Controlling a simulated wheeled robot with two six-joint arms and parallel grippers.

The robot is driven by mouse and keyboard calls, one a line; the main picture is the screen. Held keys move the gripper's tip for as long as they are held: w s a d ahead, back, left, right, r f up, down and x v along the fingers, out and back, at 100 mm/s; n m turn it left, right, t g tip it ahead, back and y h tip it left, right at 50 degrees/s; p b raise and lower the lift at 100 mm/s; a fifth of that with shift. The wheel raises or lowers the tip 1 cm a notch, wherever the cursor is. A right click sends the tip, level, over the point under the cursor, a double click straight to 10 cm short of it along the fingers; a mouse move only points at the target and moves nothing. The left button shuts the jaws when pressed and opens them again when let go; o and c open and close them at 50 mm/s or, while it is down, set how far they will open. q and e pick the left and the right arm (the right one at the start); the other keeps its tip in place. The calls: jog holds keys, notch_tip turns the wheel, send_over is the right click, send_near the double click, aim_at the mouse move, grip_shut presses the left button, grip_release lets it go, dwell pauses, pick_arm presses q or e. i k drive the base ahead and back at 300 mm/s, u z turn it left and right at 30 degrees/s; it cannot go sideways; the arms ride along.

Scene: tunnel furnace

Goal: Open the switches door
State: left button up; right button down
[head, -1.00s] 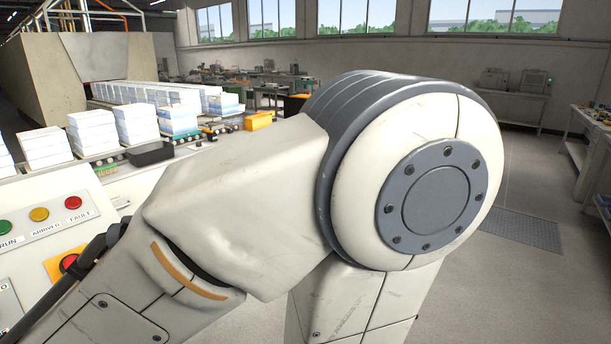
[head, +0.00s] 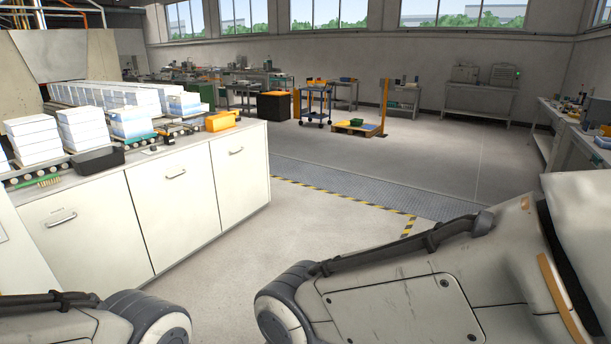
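A white cabinet on the left has three front doors in view: a near door (head: 90,245), a middle door (head: 172,210) and a far door (head: 242,180). Each has a small metal handle near its top, and all three look shut. I see no readable label that tells which is the switches door. Links of my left arm show at the bottom left, and links of my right arm fill the bottom right. Neither gripper is in view, and nothing of mine visibly touches the doors.
The counter carries stacks of white blocks (head: 82,130), a black tray (head: 97,160), a green brush (head: 37,182) and an orange case (head: 221,121). Open floor (head: 235,240) lies right of the cabinet, with a striped line (head: 345,199) beyond. A blue cart (head: 315,105) stands farther back.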

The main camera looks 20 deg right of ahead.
aim_at(238, 159)
jog(key=u, duration=0.1)
jog(key=i, duration=4.95)
jog(key=u, duration=0.95)
jog(key=i, duration=0.25)
jog(key=z, duration=1.45)
